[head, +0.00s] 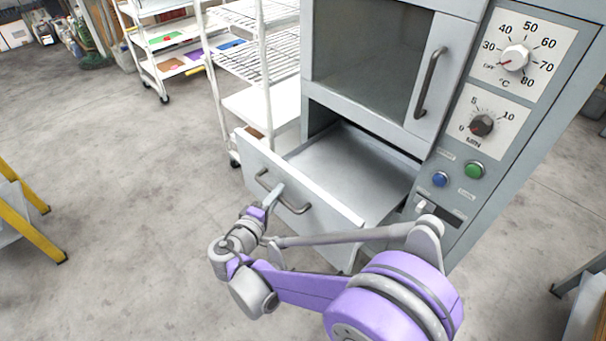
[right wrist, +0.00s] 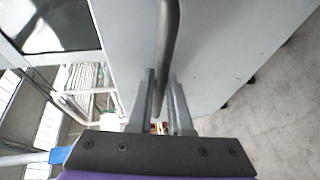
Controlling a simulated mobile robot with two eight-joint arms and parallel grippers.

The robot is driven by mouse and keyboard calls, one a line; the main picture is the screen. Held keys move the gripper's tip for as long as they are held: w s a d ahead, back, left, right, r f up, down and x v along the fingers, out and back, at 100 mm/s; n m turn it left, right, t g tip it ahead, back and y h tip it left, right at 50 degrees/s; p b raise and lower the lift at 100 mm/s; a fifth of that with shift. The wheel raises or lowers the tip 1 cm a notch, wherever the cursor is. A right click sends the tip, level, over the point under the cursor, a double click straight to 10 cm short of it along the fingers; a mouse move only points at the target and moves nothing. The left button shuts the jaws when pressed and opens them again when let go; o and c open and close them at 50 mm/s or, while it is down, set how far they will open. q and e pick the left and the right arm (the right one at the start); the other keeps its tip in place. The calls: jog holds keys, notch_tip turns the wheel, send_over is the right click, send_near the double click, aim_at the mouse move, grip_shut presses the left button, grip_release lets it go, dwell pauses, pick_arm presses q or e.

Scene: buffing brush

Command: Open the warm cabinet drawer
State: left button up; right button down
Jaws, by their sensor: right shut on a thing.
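The warm cabinet (head: 465,110) is a grey unit at the right of the head view, with a windowed upper door. Its drawer (head: 330,211) is pulled out below the door, and its bare inside floor shows. The drawer handle (head: 294,208) is a dark bar on the front panel. In the right wrist view the handle (right wrist: 168,45) runs between the two fingers (right wrist: 162,100). My left gripper is in neither view.
White wire-shelf carts (head: 258,60) stand behind and left of the drawer. Dials (head: 514,58) and buttons (head: 474,170) are on the cabinet's right panel. A yellow-legged stand (head: 28,215) is at the left edge. Grey floor in front of the drawer's left side is clear.

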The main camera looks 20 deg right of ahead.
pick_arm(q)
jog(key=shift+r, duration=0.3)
pick_arm(e)
jog(key=s+a, duration=0.3)
jog(key=a, duration=0.5)
jog(key=shift+s, duration=0.15)
jog(key=c, duration=0.8)
grip_release()
jog(key=shift+c, duration=0.2)
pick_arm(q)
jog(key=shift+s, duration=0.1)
